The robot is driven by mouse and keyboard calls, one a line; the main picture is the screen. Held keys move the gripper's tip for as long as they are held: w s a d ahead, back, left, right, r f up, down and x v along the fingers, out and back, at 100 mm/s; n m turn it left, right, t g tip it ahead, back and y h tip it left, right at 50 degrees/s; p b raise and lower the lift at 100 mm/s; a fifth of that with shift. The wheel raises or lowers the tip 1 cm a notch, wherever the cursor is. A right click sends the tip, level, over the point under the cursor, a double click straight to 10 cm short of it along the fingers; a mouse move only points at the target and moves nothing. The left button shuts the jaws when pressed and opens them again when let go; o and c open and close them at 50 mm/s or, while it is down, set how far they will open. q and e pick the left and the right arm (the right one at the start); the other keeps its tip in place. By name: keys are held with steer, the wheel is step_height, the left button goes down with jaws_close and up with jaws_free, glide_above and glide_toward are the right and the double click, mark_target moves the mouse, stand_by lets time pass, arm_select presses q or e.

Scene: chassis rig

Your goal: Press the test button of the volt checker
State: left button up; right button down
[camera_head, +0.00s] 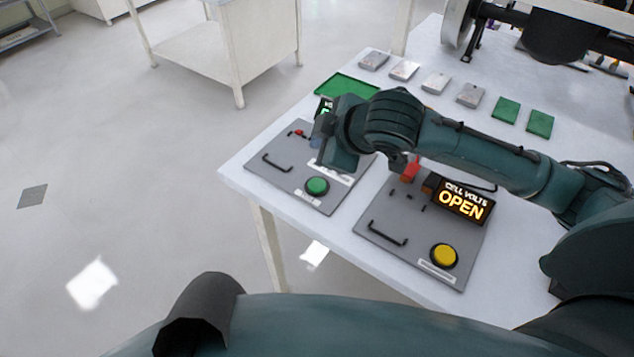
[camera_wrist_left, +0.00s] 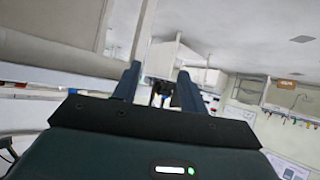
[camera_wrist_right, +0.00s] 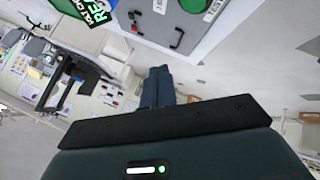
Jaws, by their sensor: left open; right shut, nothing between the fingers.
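The volt checker is a grey panel (camera_head: 290,176) on the table's left part, with a round green button (camera_head: 317,186) near its front edge. Its display (camera_head: 325,107) is mostly hidden by my right arm. In the right wrist view the display (camera_wrist_right: 97,8) shows green text, partly cut off, and the green button (camera_wrist_right: 194,4) shows at the top edge. My right gripper (camera_head: 318,138) is above the panel, behind the button and apart from it. Its fingers (camera_wrist_right: 157,84) are shut and empty. My left gripper (camera_wrist_left: 157,88) is open and empty, seen only in its wrist view, away from the panel.
A second grey panel (camera_head: 408,238) stands to the right, with a yellow button (camera_head: 443,256) and a display (camera_head: 462,201) reading "CELL VOLTS OPEN". A green tray (camera_head: 346,86), several metal blocks (camera_head: 436,82) and green plates (camera_head: 506,110) lie farther back on the white table (camera_head: 240,170).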

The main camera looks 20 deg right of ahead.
steer(key=f, duration=0.1)
steer(key=b, duration=0.7)
glide_above(321, 187)
step_height(321, 187, down, 6)
steer(key=shift+r, duration=0.1)
steer(key=shift+f, duration=0.25)
steer(key=shift+f+b, duration=0.35)
steer(key=shift+f, duration=0.4)
arm_select(q)
steer(key=f, duration=0.1)
steer(key=d+f, duration=0.1)
steer(key=f+n+t, duration=0.1)
steer(key=shift+w+d+f+h, duration=0.15)
steer(key=shift+w+f+h, duration=0.15)
steer(key=shift+w+h, duration=0.1)
steer(key=shift+d, duration=0.1)
steer(key=shift+r, duration=0.1)
arm_select(e)
steer(key=shift+f, duration=0.4)
